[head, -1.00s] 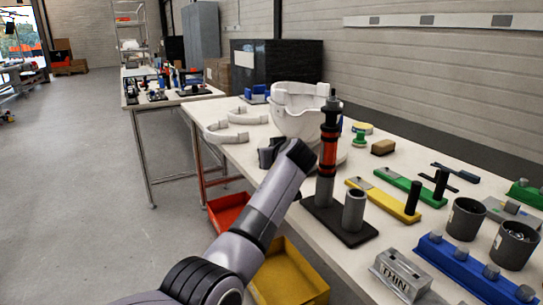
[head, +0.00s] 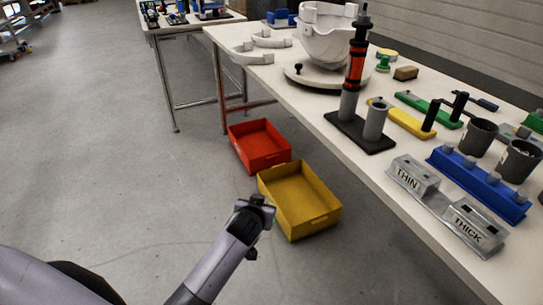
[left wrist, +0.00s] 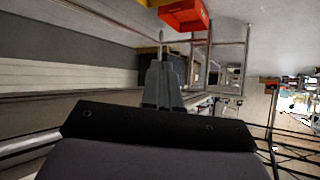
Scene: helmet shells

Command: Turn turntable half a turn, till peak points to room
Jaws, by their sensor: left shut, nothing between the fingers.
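The turntable (head: 307,78) is a pale round disc near the table's left edge, with a dark knob (head: 298,70) standing on its near-left rim. A white helmet shell (head: 335,45) sits on it; I cannot tell for sure which way its peak points. My left gripper (head: 258,207) is off the table, low over the floor in front of the yellow bin, apart from the turntable. Its fingers (left wrist: 163,85) are together and empty in the left wrist view. My right gripper is in neither view.
A black stand with an orange-and-black tool (head: 356,65) rises beside the turntable. White curved pieces (head: 262,50) lie left of it. Red (head: 285,155) and yellow (head: 333,211) bins are below the table's edge. THIN and THICK blocks (head: 415,176) sit at the front.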

